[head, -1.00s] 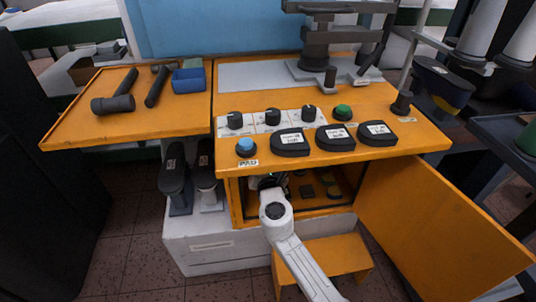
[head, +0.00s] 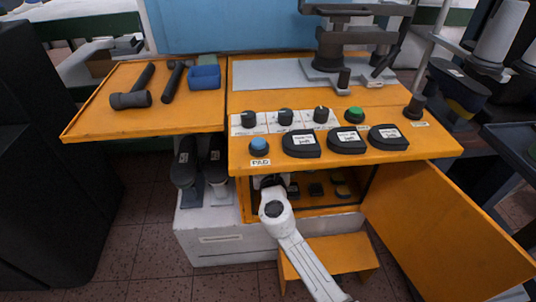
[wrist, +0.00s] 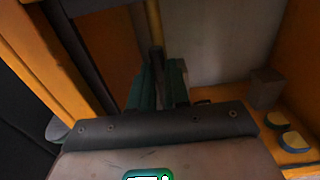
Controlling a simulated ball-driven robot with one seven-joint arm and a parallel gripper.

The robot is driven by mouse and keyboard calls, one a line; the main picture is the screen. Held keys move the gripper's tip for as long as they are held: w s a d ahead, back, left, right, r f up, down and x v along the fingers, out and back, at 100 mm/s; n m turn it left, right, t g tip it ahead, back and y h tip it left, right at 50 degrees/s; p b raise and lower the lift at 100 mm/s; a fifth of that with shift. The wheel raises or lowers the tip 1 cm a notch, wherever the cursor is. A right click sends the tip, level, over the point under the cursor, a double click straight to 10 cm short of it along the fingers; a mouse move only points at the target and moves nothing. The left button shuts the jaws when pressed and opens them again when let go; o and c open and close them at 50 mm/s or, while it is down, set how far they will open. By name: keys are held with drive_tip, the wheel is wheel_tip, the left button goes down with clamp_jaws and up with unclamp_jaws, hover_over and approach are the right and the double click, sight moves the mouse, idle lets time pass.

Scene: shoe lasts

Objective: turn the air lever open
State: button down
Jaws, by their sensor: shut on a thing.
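In the wrist view, a thin upright rod, yellow above and dark at its lower end, looks like the air lever (wrist: 156,58). My gripper (wrist: 160,84) has its green-sided fingers on either side of the dark end and is shut on it. The fingers partly hide where they touch it. In the head view, my gripper (head: 268,182) reaches into the left part of the open cabinet (head: 246,205) under the orange bench top. The lever is hidden there by my arm and the bench edge.
An orange cabinet door (head: 440,230) stands open at the right. An orange step (head: 330,255) sits in front, right of my arm. Dark and yellow pads (wrist: 291,140) lie inside the cabinet. An orange cabinet wall (wrist: 45,60) is close on the gripper's left.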

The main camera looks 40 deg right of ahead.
drive_tip(key=shift+f, duration=0.1)
drive_tip(key=c, duration=1.1)
unclamp_jaws()
drive_tip(key=p+v, duration=0.1)
drive_tip(key=v, duration=0.9)
drive_tip(key=shift+s+a+p, duration=0.3)
